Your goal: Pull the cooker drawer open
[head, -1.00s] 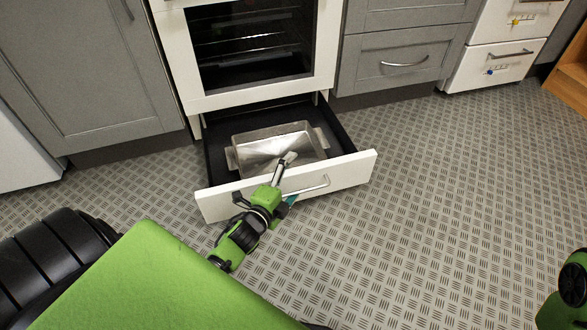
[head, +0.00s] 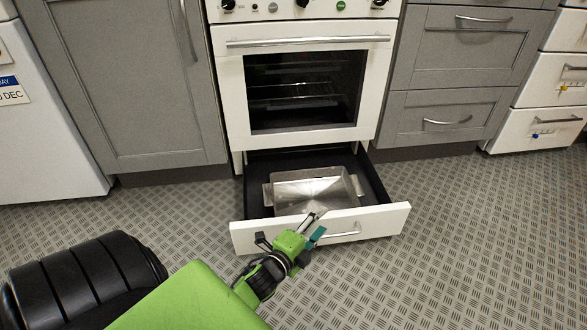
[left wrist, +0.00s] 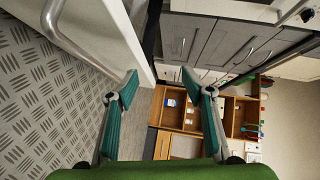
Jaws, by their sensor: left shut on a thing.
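The cooker drawer (head: 380,222) is under the white oven and stands well open. Its white front has a curved metal handle (head: 345,234), which also shows in the left wrist view (left wrist: 66,38). A metal roasting pan (head: 318,190) lies in the dark drawer. My left gripper (head: 312,222) is at the top edge of the drawer front, beside the handle. The exact contact is hard to see. My right gripper is out of view.
The oven door (head: 300,130) above is shut. Grey cabinets flank the cooker, on the left (head: 125,90) and right (head: 430,115). A white appliance (head: 45,140) stands at far left. The patterned floor (head: 460,260) right of the drawer is clear.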

